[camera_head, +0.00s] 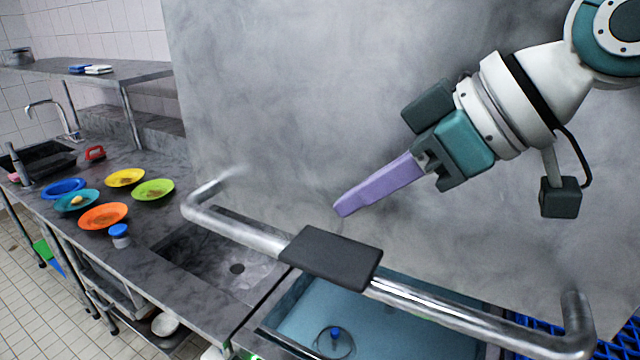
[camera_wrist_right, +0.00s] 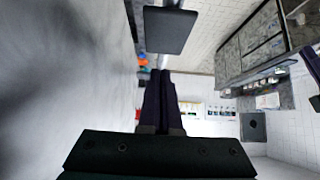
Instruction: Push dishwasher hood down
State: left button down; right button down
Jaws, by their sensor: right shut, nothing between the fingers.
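The dishwasher hood (camera_head: 290,90) is a large grey metal panel filling the middle of the head view. Its handle is a bent metal bar (camera_head: 440,306) with a dark flat grip pad (camera_head: 330,258). The pad also shows at the top of the right wrist view (camera_wrist_right: 170,30). My right gripper (camera_head: 343,210) has purple fingers pressed together and empty. In the head view its tips appear just above the pad, apart from it. The fingers also show in the right wrist view (camera_wrist_right: 164,74), pointing toward the pad. My left gripper is not in view.
Under the handle is a blue-lit basin (camera_head: 300,335). Left of it a steel counter (camera_head: 190,212) holds an orange plate (camera_head: 103,216), a green plate (camera_head: 153,189), other coloured plates and a blue-capped jar (camera_head: 119,236). A blue rack (camera_head: 628,340) shows at the lower right.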

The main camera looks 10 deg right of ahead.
aim_at(326, 246)
jog(key=f, duration=0.1)
jog(key=f+p, duration=0.1)
jog(key=f, duration=0.1)
jog(key=shift+w+a+f+p, duration=0.2)
jog(key=shift+a+f+p, duration=0.1)
jog(key=shift+p, duration=0.05)
jog(key=shift+f, duration=0.6)
